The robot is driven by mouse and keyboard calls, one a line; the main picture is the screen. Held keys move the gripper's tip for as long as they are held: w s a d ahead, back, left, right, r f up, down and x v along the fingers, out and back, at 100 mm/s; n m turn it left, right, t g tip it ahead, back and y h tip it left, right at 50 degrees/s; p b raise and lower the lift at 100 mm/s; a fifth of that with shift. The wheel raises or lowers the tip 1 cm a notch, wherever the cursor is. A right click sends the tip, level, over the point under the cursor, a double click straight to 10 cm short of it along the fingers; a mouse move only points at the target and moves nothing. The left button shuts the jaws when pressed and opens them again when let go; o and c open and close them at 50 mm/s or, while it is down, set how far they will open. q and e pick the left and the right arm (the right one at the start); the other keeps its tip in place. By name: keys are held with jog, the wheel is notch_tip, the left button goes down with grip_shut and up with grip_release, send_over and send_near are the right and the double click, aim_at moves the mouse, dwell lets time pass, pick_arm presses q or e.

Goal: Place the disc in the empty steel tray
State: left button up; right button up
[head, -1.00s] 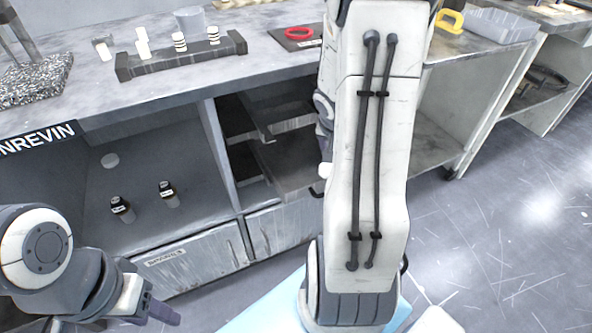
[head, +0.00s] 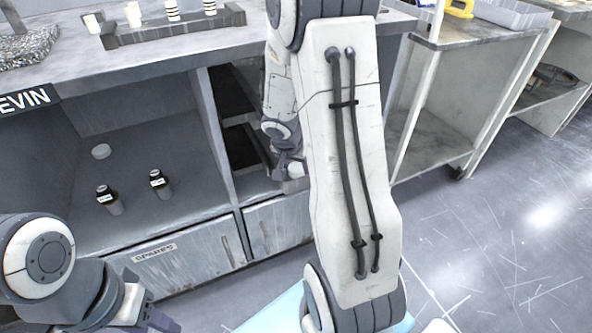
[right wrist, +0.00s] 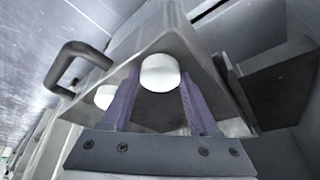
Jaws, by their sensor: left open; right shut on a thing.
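The other white knob (right wrist: 104,97) is beside the left finger. In the head view, my right arm hides most of this tray. My left gripper (head: 155,320) is open and empty at the bottom left.
Two dark-capped bottles (head: 160,184) stand in the open cabinet bay. Dark open slots (head: 236,95) lie left of my right arm. The counter (head: 180,50) holds a dark rack (head: 180,26).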

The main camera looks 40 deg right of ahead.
jog(key=shift+f, duration=0.15)
jog(key=o, duration=1.4)
jog(key=shift+o, duration=0.2)
